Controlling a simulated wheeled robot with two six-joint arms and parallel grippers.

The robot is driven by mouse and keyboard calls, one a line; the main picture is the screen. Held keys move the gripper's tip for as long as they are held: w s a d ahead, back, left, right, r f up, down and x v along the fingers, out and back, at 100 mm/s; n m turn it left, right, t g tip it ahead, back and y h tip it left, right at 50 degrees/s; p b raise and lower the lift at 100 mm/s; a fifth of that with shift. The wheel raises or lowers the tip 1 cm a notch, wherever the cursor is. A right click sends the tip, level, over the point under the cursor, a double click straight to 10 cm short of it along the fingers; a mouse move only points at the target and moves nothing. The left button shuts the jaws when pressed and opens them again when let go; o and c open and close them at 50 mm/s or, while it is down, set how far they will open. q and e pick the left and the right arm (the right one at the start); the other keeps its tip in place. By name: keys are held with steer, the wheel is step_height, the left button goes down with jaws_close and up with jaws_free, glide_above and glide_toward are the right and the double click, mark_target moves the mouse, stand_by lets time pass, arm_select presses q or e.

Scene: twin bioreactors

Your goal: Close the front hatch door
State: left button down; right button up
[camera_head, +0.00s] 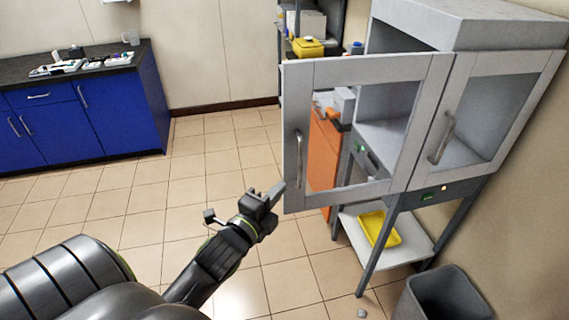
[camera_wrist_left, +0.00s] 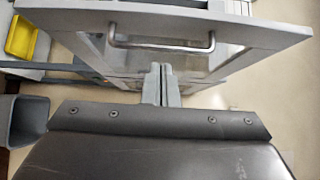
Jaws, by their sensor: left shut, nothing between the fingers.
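The front hatch door (camera_head: 295,88) is a pale grey frame with a clear pane. It stands open, swung out from the left half of the grey cabinet (camera_head: 470,30). A vertical bar handle (camera_head: 299,158) is on its free side. In the left wrist view the door (camera_wrist_left: 265,32) crosses the top, with its handle (camera_wrist_left: 160,47) above the fingers. My left gripper (camera_head: 277,190) is shut and empty beside the lower free edge of the door. Its closed fingers also show in the left wrist view (camera_wrist_left: 161,85). I cannot tell whether they touch the door. My right gripper is not in view.
The cabinet's right door (camera_head: 505,66) is closed. Below is a shelf with a yellow tray (camera_head: 378,229). A dark bin (camera_head: 440,295) stands at the front right. Blue cupboards (camera_head: 75,125) are at the back left. The tiled floor between is mostly clear.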

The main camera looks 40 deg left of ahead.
mark_target(292, 159)
arm_select(q)
steer(key=w+a+p, duration=0.1)
steer(key=w, duration=0.3)
steer(key=w+a+p, duration=0.1)
steer(key=w, duration=0.2)
steer(key=shift+w+a+p, duration=0.1)
steer(key=shift+a+p, duration=0.2)
steer(key=shift+w+a, duration=0.25)
steer(key=shift+a, duration=0.15)
steer(key=shift+w+a, duration=0.1)
